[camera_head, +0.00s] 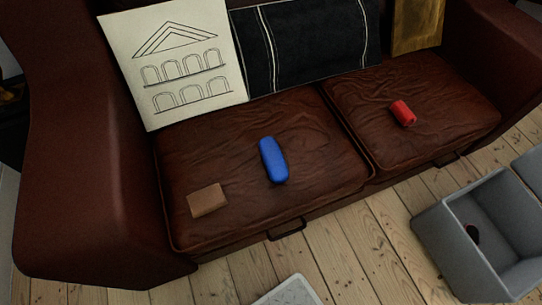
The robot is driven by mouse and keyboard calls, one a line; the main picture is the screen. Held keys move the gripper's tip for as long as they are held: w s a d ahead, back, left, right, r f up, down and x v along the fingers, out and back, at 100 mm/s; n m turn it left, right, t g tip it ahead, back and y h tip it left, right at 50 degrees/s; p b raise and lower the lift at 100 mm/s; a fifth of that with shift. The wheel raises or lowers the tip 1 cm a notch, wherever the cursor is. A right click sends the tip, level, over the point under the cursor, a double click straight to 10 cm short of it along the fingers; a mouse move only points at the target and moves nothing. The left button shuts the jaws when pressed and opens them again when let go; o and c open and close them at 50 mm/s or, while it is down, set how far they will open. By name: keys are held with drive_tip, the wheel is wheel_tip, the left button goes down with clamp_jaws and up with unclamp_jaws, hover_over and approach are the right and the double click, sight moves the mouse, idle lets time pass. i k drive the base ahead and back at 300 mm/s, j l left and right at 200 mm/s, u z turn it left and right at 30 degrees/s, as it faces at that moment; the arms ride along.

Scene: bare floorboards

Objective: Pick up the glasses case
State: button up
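A blue, rounded, elongated object that looks like the glasses case (273,160) lies on the left seat cushion of a brown leather sofa (70,170). It looks closed and nothing covers it. My gripper is not in the head view, so its state does not show.
A small brown box (207,200) lies left of the case, and a red can-like object (402,112) on the right cushion. Pillows (178,62) line the backrest. A grey open bin (440,245) stands on the floorboards at right. A pale object (288,292) shows at the bottom edge.

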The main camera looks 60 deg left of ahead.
sight(273, 161)
drive_tip(key=u, duration=1.85)
drive_tip(key=l+u, duration=0.35)
drive_tip(key=l, duration=0.3)
drive_tip(key=l+u, duration=0.4)
drive_tip(key=l, duration=0.3)
